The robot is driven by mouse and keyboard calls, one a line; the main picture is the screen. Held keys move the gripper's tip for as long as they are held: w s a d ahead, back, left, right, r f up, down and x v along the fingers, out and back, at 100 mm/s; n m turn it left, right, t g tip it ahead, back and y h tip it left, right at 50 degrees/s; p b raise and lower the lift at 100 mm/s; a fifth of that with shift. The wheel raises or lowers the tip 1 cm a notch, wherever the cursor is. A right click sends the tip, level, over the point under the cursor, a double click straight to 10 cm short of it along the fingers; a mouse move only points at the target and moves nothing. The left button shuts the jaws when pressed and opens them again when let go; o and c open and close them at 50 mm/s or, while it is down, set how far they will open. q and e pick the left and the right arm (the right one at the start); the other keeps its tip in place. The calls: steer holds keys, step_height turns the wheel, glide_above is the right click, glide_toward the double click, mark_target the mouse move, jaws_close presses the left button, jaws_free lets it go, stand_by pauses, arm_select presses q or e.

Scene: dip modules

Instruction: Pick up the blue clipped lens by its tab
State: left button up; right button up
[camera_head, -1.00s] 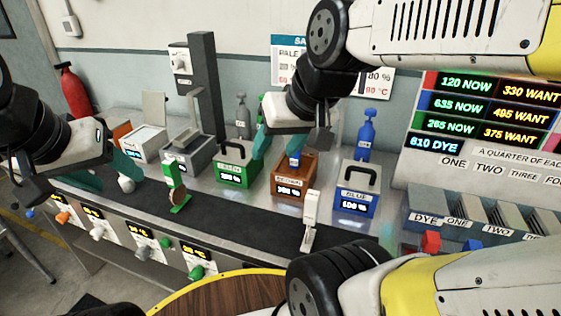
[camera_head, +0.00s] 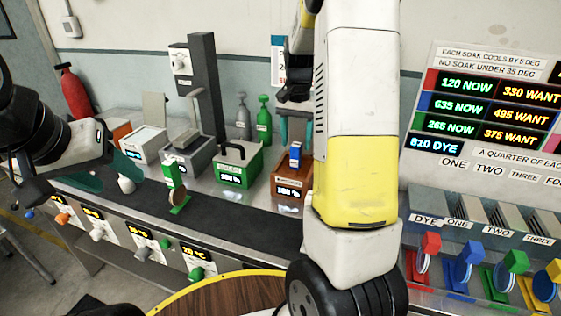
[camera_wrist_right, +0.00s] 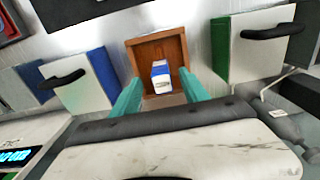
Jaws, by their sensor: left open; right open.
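A blue tab with a white label (camera_head: 295,152) stands up from the brown bath (camera_head: 287,188) on the bench; any lens below it is hidden. In the right wrist view the tab (camera_wrist_right: 161,72) shows inside the open brown bath (camera_wrist_right: 172,48). My right gripper (camera_head: 296,130) is open, its teal fingers on either side of the tab, with no clear contact. Another blue holder with a clear disc (camera_head: 463,262) stands in the right-hand row. My left gripper (camera_head: 108,176) is open and empty at the left, near a white bulb-like object (camera_head: 126,184).
The green bath (camera_head: 235,165) stands left of the brown one; the blue bath (camera_wrist_right: 80,82) shows in the wrist view. A green holder with a brown disc (camera_head: 175,190) stands on the dark strip. Red, green and yellow holders stand at right. A round wooden top (camera_head: 230,297) is in front.

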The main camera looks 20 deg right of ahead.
mark_target(296, 159)
steer(key=f, duration=0.8)
steer(key=shift+w+d, duration=0.15)
steer(key=shift+w, duration=0.2)
jaws_close()
